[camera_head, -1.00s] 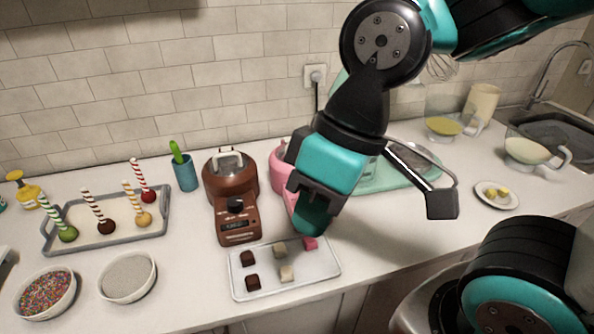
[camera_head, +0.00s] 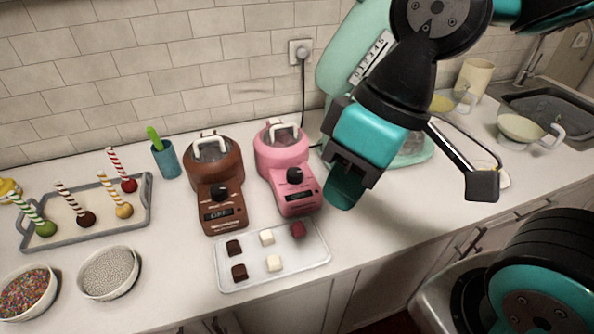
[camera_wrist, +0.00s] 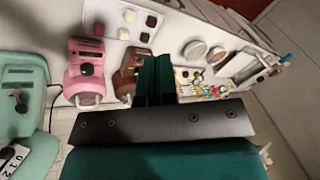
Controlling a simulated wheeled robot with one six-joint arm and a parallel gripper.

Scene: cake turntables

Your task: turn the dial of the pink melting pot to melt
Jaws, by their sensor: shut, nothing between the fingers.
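The pink melting pot (camera_head: 283,152) stands on the counter, right of the brown melting pot (camera_head: 213,168). Its black dial (camera_head: 294,176) is on the sloped front, above a small dark display whose text is too small to read. The pink pot also shows in the wrist view (camera_wrist: 86,66), left of the fingers. My gripper (camera_head: 343,190) is shut and empty, in the air to the right of the pink pot's front and apart from the dial. In the wrist view the shut fingers (camera_wrist: 157,75) point toward the brown pot's side.
A clear tray (camera_head: 250,282) with several chocolate pieces lies before the pots. A mint stand mixer (camera_head: 350,60) is behind my arm. A cake pop tray (camera_head: 140,215) and bowls of sprinkles (camera_head: 108,274) stand left. The brown pot's display reads OFF.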

